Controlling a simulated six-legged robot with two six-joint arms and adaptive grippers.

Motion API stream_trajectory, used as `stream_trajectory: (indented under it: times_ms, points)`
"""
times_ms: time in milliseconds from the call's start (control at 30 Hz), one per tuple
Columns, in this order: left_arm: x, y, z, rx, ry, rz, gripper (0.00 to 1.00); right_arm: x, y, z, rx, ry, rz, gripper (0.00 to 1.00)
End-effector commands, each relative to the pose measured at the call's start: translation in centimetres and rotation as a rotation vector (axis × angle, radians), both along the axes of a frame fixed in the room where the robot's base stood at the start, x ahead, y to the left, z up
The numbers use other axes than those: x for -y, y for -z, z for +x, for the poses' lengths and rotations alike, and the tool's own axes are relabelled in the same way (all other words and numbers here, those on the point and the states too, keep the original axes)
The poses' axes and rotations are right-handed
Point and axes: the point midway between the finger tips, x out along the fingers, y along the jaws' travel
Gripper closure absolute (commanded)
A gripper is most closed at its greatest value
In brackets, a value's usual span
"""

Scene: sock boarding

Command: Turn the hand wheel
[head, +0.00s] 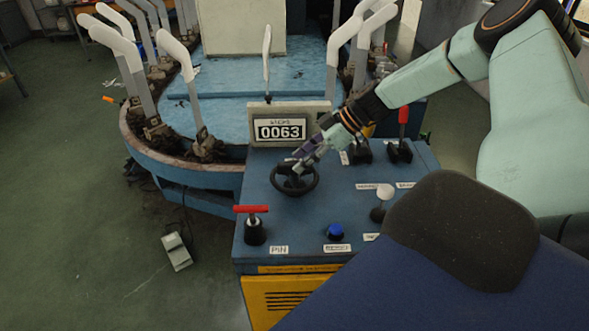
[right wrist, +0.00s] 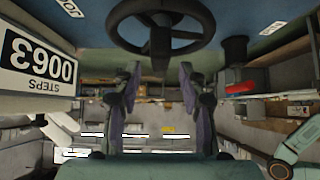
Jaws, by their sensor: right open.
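The black hand wheel (head: 296,192) lies on the blue top of the control console, below the counter display. It also shows at the top of the right wrist view (right wrist: 196,42), with its spokes and hub visible. My right gripper (head: 302,160) is over the far side of the wheel and reaches down toward it from the upper right. In the right wrist view its two purple-grey fingers (right wrist: 160,72) stand apart with nothing clamped between them, close to the wheel's rim. I cannot tell whether they touch the rim. My left gripper is not in view.
The display reading 0063 (head: 281,130) stands behind the wheel. A red T-handle (head: 251,209) is front left, a blue button (head: 335,231) front right, and a white-knobbed lever (head: 385,191) to the right. A red-handled lever (head: 403,115) stands farther back. A machine with white sock forms is beyond.

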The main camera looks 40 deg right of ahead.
Motion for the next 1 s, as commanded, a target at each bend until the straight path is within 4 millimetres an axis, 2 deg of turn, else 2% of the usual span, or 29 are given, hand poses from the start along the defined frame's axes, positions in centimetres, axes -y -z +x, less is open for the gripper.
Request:
stream_trajectory:
  times_ms: [33,200,600,1000]
  points:
    - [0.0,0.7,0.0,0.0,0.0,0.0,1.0,-0.4,0.9,0.3,-0.003,-0.004,-0.004,0.58]
    - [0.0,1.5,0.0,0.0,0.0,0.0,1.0,-1.3,1.9,1.2,-0.002,-0.004,-0.004,0.58]
    - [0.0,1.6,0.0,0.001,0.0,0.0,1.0,-1.5,2.1,1.7,-0.001,-0.002,-0.002,0.58]
    - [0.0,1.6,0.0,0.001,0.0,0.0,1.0,-1.5,2.1,1.7,0.0,-0.002,-0.001,0.92]
